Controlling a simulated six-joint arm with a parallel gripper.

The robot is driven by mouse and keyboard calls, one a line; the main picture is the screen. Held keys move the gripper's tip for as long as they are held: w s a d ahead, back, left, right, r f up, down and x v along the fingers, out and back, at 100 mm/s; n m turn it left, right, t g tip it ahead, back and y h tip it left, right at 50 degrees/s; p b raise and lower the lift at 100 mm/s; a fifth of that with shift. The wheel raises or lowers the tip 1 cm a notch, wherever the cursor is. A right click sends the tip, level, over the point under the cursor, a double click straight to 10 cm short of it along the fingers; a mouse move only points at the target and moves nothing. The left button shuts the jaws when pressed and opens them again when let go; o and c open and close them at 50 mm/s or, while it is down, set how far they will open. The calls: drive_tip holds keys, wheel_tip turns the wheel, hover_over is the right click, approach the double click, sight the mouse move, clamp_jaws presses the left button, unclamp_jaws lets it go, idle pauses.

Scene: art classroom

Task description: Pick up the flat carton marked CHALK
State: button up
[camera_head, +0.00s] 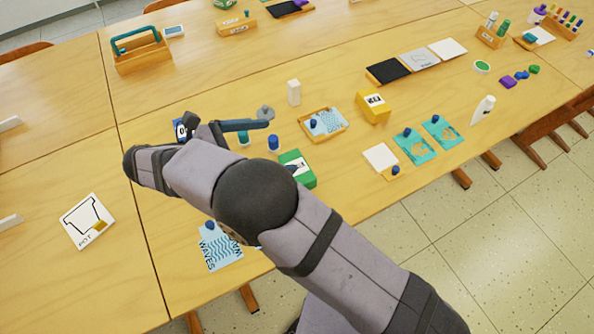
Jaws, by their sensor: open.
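I cannot make out the word CHALK on anything in view. A green carton (305,168) with a white label lies near the middle, partly hidden behind my arm. A yellow carton (374,106) has a white label with dark letters too small to read surely. A dark blue and white item (180,130) with a partly hidden marking sits just behind my gripper. My gripper (205,127) is open above the table at left of centre, left of both cartons. My arm hides the table beneath it.
A POT card (87,221) lies at left. A wooden caddy (141,50) stands at the back left. The left table is mostly clear.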

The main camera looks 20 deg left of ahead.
wheel_tip(320, 180, down, 12)
drive_tip(key=shift+r, duration=0.1)
drive_tip(key=shift+r+p+x, duration=0.1)
drive_tip(key=shift+p+x, duration=0.65)
drive_tip(key=shift+x, duration=0.95)
drive_tip(key=shift+r+p+x, duration=0.15)
drive_tip(key=shift+p+x, duration=0.55)
drive_tip(key=shift+x, duration=1.05)
drive_tip(key=shift+w+d+f, duration=0.2)
drive_tip(key=shift+d, duration=0.05)
drive_tip(key=c, duration=1)
drive_tip(key=shift+r, duration=0.15)
wheel_tip(320, 180, up, 10)
drive_tip(key=shift+f+b, duration=0.1)
drive_tip(key=shift+b, duration=0.5)
